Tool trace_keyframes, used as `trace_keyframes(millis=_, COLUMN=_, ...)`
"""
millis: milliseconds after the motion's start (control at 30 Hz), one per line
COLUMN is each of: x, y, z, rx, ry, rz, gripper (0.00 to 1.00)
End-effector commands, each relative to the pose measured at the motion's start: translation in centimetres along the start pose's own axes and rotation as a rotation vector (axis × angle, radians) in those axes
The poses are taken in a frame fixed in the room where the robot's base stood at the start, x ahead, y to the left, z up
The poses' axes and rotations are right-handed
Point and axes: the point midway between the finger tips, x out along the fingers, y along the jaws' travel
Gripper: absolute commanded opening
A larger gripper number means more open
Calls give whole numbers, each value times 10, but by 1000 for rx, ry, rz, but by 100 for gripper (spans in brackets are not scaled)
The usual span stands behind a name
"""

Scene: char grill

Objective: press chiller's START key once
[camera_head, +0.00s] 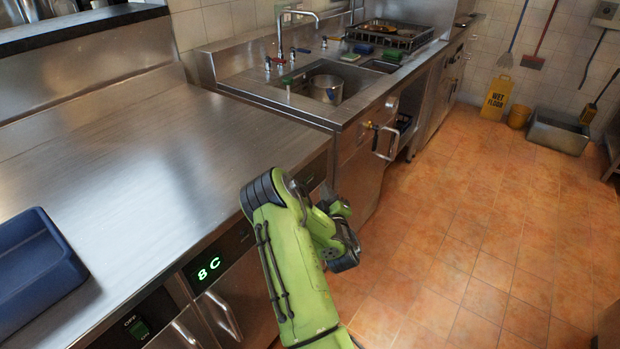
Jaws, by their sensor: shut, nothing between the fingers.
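The chiller is the steel-topped counter unit (190,140) on the left. Its dark front panel carries a lit green display (208,268) reading 8 C. I cannot make out a key marked START; my green arm covers part of the front to the right of the display. My gripper (338,210), dark and partly hidden by my own wrist, is shut and empty. It is in front of the counter's right end, over the floor side, apart from the display.
A blue tray (38,265) sits on the counter's left. Beyond the counter are a sink with a pot (326,88) and a drying rack (390,34). The tiled floor (470,230) to the right is clear, with a yellow wet-floor sign (496,98) at the back.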

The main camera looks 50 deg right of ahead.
Motion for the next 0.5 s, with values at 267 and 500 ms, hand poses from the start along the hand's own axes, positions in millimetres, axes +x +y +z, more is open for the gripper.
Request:
trace_keyframes(millis=267, x=-19, y=15, z=13, rx=-1, ry=-2, rz=-1, gripper=0)
trace_keyframes(millis=500, x=-22, y=16, z=16, rx=-1, ry=1, rz=-2, gripper=0)
